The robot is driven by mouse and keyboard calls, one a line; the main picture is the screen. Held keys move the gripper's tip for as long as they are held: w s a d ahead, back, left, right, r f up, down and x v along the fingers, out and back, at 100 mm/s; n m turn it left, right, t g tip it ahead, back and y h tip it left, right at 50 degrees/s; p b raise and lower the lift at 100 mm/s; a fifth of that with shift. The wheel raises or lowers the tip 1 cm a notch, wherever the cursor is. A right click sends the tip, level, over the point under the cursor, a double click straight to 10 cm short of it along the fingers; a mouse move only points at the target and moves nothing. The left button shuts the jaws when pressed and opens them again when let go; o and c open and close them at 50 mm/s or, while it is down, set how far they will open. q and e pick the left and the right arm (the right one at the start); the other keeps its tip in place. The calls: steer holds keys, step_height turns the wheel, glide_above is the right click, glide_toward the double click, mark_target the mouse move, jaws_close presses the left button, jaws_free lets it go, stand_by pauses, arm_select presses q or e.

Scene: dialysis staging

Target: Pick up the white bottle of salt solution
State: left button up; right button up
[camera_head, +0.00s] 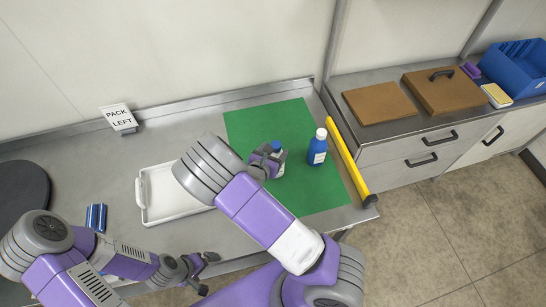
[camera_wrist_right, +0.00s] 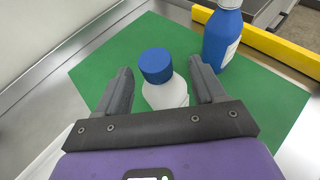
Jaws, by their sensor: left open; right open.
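The white bottle (camera_wrist_right: 167,93) has a blue cap and stands upright on the green mat (camera_head: 240,125). In the wrist view it is between the two open fingers of my right gripper (camera_wrist_right: 163,92), with visible gaps at the sides near the cap. In the head view my right arm hides most of the bottle (camera_head: 281,171), and its cap shows beside my right gripper (camera_head: 268,162). My left gripper (camera_head: 203,272) is open and empty, low near the front edge of the counter.
A blue bottle with a white cap (camera_head: 318,147) stands just right of the white bottle. A white tray (camera_head: 150,215) lies left of the mat. A yellow bar (camera_head: 348,160) borders the mat's right. A "PACK LEFT" sign (camera_head: 118,117) stands at the back.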

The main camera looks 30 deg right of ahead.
mark_target(278, 144)
steer(key=shift+w+d+f, duration=0.1)
steer(key=shift+d+f, duration=0.05)
steer(key=shift+d, duration=0.25)
steer(key=x, duration=0.4)
steer(key=shift+w+f, duration=0.15)
steer(key=shift+w, duration=0.25)
jaws_close()
